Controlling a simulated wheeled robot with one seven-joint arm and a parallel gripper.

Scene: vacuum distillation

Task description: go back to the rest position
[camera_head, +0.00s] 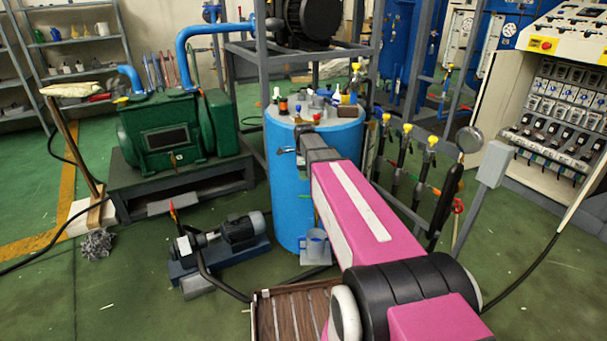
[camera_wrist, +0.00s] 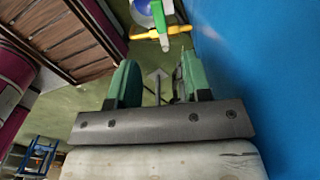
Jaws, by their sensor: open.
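My gripper (camera_head: 287,151) reaches to the upper left side of the blue drum in the head view. In the wrist view my gripper (camera_wrist: 157,78) shows two green fingers apart, with nothing clearly held between them. The blue drum (camera_head: 292,205) stands upright at the centre; its blue wall (camera_wrist: 262,70) fills the right of the wrist view close beside the fingers. Beyond the fingertips in the wrist view is a yellow and green valve-like piece (camera_wrist: 160,33). My pink arm comes from the lower right and hides part of the drum.
Several small bottles (camera_head: 300,108) crowd the drum's top. A green pump (camera_head: 172,135) stands left, and a small motor pump (camera_head: 225,240) sits on the floor. Pipes with yellow valves (camera_head: 405,150) stand right of the drum. A control cabinet (camera_head: 560,110) is far right.

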